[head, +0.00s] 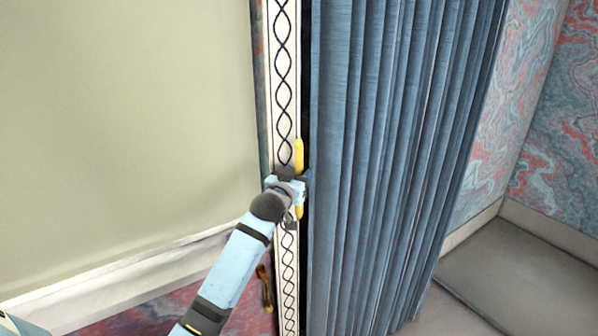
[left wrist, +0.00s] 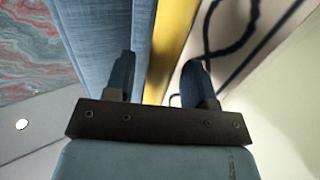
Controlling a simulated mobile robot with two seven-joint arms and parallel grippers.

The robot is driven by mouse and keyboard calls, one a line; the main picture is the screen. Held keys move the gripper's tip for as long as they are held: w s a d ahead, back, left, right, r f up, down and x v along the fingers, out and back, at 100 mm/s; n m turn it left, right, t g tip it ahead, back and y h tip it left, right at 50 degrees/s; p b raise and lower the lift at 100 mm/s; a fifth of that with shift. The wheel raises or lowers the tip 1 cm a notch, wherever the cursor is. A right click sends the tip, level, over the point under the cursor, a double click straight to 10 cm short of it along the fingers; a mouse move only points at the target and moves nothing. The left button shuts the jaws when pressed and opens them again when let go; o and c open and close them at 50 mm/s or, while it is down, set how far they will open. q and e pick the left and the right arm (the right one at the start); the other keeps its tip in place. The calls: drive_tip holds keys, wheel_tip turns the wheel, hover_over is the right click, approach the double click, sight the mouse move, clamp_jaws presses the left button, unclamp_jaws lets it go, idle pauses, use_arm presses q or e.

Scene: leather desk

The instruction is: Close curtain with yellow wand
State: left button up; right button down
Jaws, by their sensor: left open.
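The blue curtain (head: 400,150) hangs in folds right of centre in the head view, bunched to the right of a white trim strip with a black twisted pattern. The yellow wand (head: 299,153) stands upright at the curtain's left edge, partly hidden behind my left gripper (head: 297,186). In the left wrist view, the wand (left wrist: 171,45) runs between the two dark fingertips of my open left gripper (left wrist: 157,85), with the curtain (left wrist: 105,40) at its left. I cannot tell whether a finger touches the wand. My right gripper is in neither view.
A plain pale green panel (head: 120,110) fills the left side. The white patterned trim (head: 284,90) stands close beside the wand. Marbled walls (head: 565,140) and a grey floor slab (head: 520,275) lie to the right. A small brass-coloured piece (head: 265,287) is low beside the trim.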

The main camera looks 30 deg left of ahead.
use_arm(q)
drive_tip(key=shift+w+a, duration=0.1)
drive_tip(key=shift+w, duration=0.5)
clamp_jaws()
